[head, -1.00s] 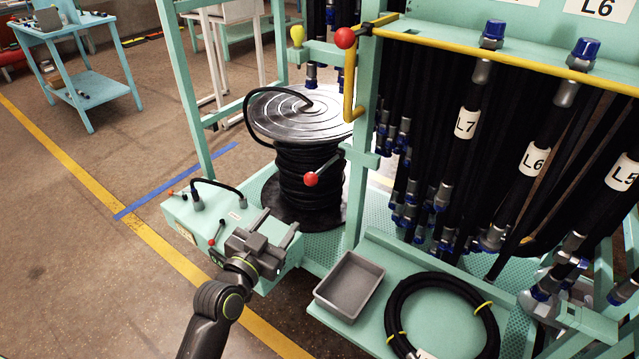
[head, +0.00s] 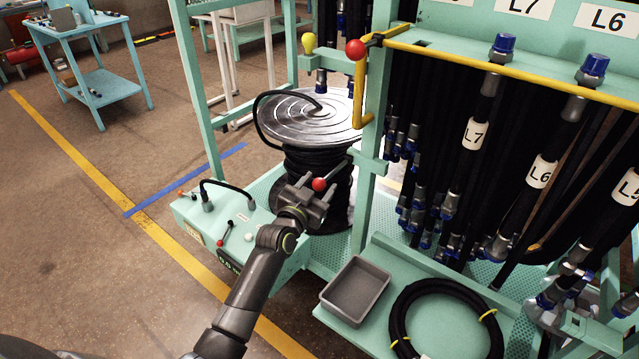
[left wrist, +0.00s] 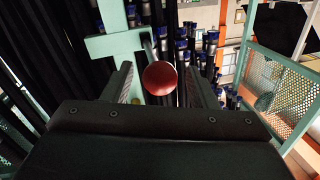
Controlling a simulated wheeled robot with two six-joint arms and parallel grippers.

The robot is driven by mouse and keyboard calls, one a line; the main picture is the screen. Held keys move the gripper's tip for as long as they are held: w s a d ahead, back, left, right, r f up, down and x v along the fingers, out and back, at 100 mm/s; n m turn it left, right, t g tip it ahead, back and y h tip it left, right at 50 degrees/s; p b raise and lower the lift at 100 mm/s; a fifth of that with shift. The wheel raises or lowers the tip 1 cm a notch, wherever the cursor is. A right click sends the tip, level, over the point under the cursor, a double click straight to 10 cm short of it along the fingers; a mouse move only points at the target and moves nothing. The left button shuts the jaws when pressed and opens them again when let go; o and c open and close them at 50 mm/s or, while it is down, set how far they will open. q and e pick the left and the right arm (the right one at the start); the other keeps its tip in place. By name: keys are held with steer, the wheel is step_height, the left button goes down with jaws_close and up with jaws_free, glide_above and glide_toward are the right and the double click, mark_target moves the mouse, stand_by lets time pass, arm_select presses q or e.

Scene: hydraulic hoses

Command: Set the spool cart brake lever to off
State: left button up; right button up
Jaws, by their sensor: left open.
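A lever with a red ball knob (head: 319,184) sticks out from the cart's green post in front of the black hose spool (head: 297,162). My left gripper (head: 316,187) is open at this knob. In the left wrist view, the red knob (left wrist: 160,78) shows between the two spread fingers (left wrist: 163,84), and I see no grip on it. The lever's rod runs back from the knob toward the green post, partly hidden by it. No on or off marking of this lever is readable. My right gripper is not in view.
A green box (head: 258,222) with a small red-tipped lever stands below my left arm. A grey tray (head: 355,291) and a coiled hose (head: 447,318) lie to the right. Hanging hoses crowd the rack.

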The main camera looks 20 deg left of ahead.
arm_select(q)
steer(key=shift+w, duration=0.5)
jaws_close()
